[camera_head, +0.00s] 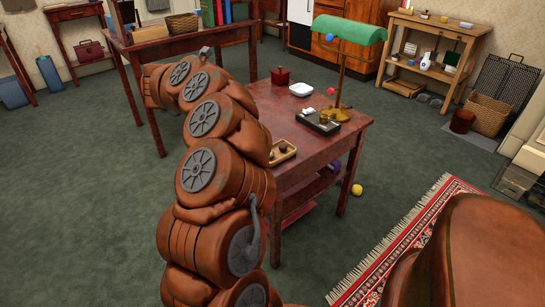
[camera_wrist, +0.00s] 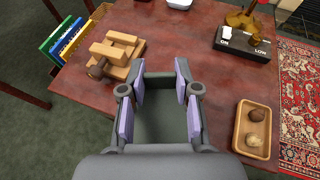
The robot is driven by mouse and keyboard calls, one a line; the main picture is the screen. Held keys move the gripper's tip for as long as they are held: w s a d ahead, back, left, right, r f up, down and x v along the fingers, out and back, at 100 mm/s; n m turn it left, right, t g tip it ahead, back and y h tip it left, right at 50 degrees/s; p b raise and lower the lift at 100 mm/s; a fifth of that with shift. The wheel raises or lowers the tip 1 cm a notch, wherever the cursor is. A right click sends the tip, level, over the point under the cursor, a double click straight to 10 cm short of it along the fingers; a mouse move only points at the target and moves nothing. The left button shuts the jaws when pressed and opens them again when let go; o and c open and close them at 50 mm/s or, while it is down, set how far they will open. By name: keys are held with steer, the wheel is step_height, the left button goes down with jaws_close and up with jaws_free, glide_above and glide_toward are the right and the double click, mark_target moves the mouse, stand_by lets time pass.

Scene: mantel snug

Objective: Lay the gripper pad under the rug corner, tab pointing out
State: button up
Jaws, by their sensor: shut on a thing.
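My gripper (camera_wrist: 161,68) is over the near side of the red-brown table in the wrist view, its purple-lined fingers wide apart. A flat dark grey-green piece (camera_wrist: 162,122) spans the space between them; it appears to be the gripper pad, held by the fingers. Its tab cannot be made out. The red patterned rug (camera_head: 396,252) lies on the floor at lower right in the head view, with pale fringe along its left edge; it also shows at the right of the wrist view (camera_wrist: 298,100). My gripper is apart from the rug.
The table (camera_head: 340,138) stands between my arm and the rug.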

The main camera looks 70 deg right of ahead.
mark_target(278, 133)
steer(key=s+d+f+m+g+y+b, duration=0.15)
steer(key=s+d+f+b, duration=0.25)
steer(key=s, duration=0.4)
steer(key=s+d+f+m+g+b, duration=0.3)
steer(key=s, duration=0.5)
steer(key=shift+w+d+f+b, duration=0.1)
steer(key=shift+f+b, duration=0.8)
steer(key=shift+f, duration=1.55)
steer(key=shift+w+f+b, duration=0.1)
steer(key=shift+f+b, duration=0.8)
steer(key=shift+f, duration=1.55)
steer(key=shift+f, duration=0.2)
steer(key=o, duration=1)
steer(key=shift+r, duration=0.1)
steer(key=shift+o, duration=0.2)
steer(key=shift+r, duration=0.25)
steer(key=p+v, duration=0.3)
steer(key=v, duration=0.9)
